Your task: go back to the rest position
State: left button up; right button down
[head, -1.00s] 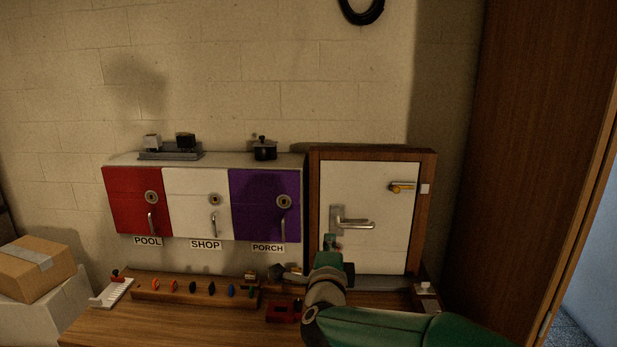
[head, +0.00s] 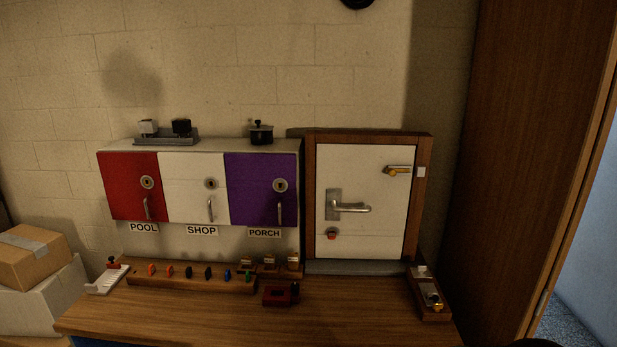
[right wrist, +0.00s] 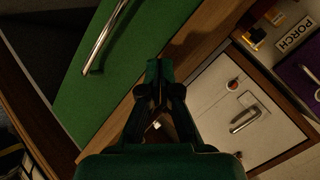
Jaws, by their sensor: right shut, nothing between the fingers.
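My right gripper (right wrist: 160,75) shows in the right wrist view with its fingers together and nothing between them. It is clear of the bench and the small door. In the head view neither gripper shows. The cabinet has a red POOL door (head: 131,190), a white SHOP door (head: 190,190) and a purple PORCH door (head: 262,175), all shut. To their right is a white framed door (head: 350,170) with a lever handle (head: 350,208), also shut. Coloured keys stand in a wooden rack (head: 190,283) on the bench.
The wooden bench top (head: 240,320) has free room at the front. A red block (head: 278,295) sits near its middle and a small wooden tray (head: 432,300) at the right. Cardboard boxes (head: 35,258) stand at the left, a tall brown panel (head: 500,180) at the right.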

jog(key=s+d+f+n+g+y+b, duration=0.1)
jog(key=s+d+f+n+g+b, duration=0.25)
jog(key=s+f, duration=1.05)
jog(key=s+f+n+g, duration=0.2)
jog(key=s+f+g, duration=0.1)
jog(key=s, duration=0.5)
jog(key=s+f+n+g+y, duration=0.1)
jog(key=s+f+n+g, duration=0.1)
jog(key=s, duration=0.7)
notch_tip(320, 180, down, 3)
jog(key=shift+r+g, duration=0.1)
jog(key=shift+g, duration=0.75)
